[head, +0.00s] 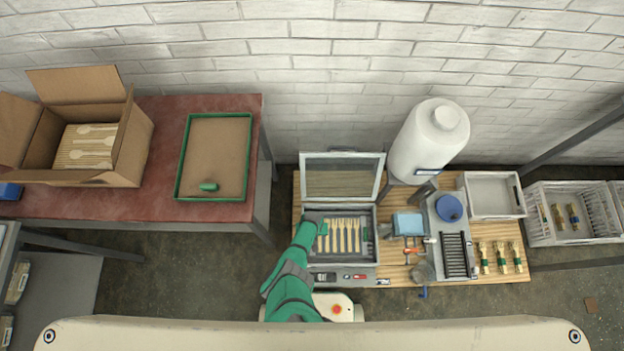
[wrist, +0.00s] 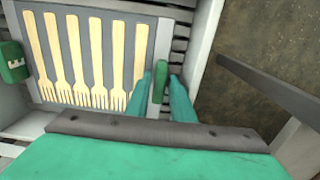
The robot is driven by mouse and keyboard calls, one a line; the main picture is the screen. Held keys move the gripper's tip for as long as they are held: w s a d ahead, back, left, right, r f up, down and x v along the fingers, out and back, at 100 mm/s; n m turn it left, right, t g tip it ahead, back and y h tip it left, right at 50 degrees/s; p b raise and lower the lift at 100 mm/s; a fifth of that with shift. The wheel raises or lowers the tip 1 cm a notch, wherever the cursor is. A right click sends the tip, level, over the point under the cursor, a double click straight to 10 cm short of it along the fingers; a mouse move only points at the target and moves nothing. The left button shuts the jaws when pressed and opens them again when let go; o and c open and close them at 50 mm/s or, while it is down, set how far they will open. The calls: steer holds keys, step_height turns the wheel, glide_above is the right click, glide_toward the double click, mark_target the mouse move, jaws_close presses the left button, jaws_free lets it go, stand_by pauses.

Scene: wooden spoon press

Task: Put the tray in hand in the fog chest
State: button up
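The tray (wrist: 72,27) is a grey panel with several pale wooden forks in a row and green grips at its ends. It also shows in the head view (head: 345,222), within the outline of the fog chest (head: 345,259), a grey box with its window lid (head: 342,178) standing open. My gripper (wrist: 159,88) has its fingers on both sides of one upright green grip, apparently closed on it. In the head view my gripper (head: 317,222) is at the tray's left end. Dark slats show beside the tray. Whether the tray rests on the chest floor is unclear.
To the right on the wooden bench (head: 400,270) are a white tank (head: 428,140), a blue block (head: 407,223), a black rack (head: 455,254), tied fork bundles (head: 500,257) and a grey bin (head: 492,195). The red table (head: 150,208) at left holds a green-rimmed tray (head: 215,157) and a cardboard box (head: 130,145).

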steer(key=shift+s+r, duration=0.3)
steer(key=shift+r, duration=0.2)
steer(key=shift+r, duration=0.25)
steer(key=shift+w+r, duration=0.35)
steer(key=shift+r, duration=0.25)
steer(key=shift+a+r, duration=0.1)
steer(key=shift+r, duration=0.85)
steer(key=shift+r, duration=0.2)
steer(key=shift+w+a+r, duration=0.1)
steer(key=shift+r, duration=0.5)
step_height(320, 180, up, 6)
steer(key=shift+d, duration=0.25)
